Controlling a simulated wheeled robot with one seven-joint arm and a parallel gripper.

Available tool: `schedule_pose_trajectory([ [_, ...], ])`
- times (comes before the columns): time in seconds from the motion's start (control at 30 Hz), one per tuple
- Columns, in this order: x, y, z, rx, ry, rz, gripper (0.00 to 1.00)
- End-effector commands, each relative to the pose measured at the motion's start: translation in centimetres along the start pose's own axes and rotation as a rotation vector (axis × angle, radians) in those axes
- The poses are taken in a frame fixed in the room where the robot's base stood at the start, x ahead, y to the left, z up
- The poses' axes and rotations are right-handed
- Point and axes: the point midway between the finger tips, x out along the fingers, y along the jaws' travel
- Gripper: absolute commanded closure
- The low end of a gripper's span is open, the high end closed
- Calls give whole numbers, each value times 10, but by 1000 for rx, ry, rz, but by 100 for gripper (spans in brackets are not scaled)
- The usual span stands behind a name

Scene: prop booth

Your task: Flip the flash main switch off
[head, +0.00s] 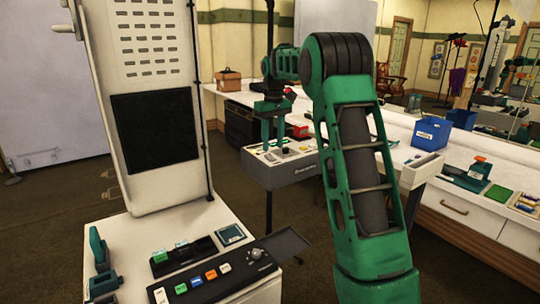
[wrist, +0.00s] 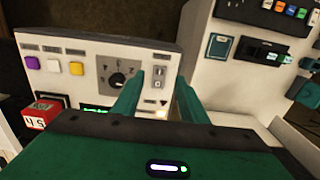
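The flash unit is a grey-white box (head: 292,172) on a stand in the middle of the head view. In the wrist view its panel (wrist: 60,85) carries a dial (wrist: 118,79) and, right of it, a small switch (wrist: 159,72) with light rocker faces. Which way the rocker is set is too small to tell. My gripper (head: 272,139) points down over this panel. In the wrist view my gripper's (wrist: 160,82) two green fingers are apart with nothing between them, and the switch shows in the gap. Whether a fingertip touches the panel is unclear.
The panel also has purple, white and yellow buttons (wrist: 54,65) and a lit green display (wrist: 95,108). A red block with digits (wrist: 41,114) stands at its left edge. A white console (head: 160,195) with a button strip (head: 215,278) stands left. A counter with blue bins (head: 431,133) runs behind.

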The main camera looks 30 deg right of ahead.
Motion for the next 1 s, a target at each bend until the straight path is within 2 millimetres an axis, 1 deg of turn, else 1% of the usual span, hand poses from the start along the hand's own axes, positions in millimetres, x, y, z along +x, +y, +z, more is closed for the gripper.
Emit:
schedule_pose_trajectory([
  [0.03, 9, 0, 1, 0, -3, -1, 61],
  [0.1, 20, 0, 1, 0, -3, 0, 61],
  [0.3, 39, 0, 0, 1, 0, 0, 61],
  [0.43, 44, 0, 0, 1, 0, 0, 61],
  [0.67, 45, 0, 0, 1, 0, 0, 61],
  [0.7, 45, 0, 0, 1, 0, 0, 63],
  [0.77, 45, 0, 0, 1, 0, 0, 78],
  [0.8, 45, 0, 0, 1, 0, 0, 87],
  [0.87, 45, 0, 0, 1, 0, 0, 100],
  [1.0, 45, 0, 0, 1, -2, 0, 100],
])
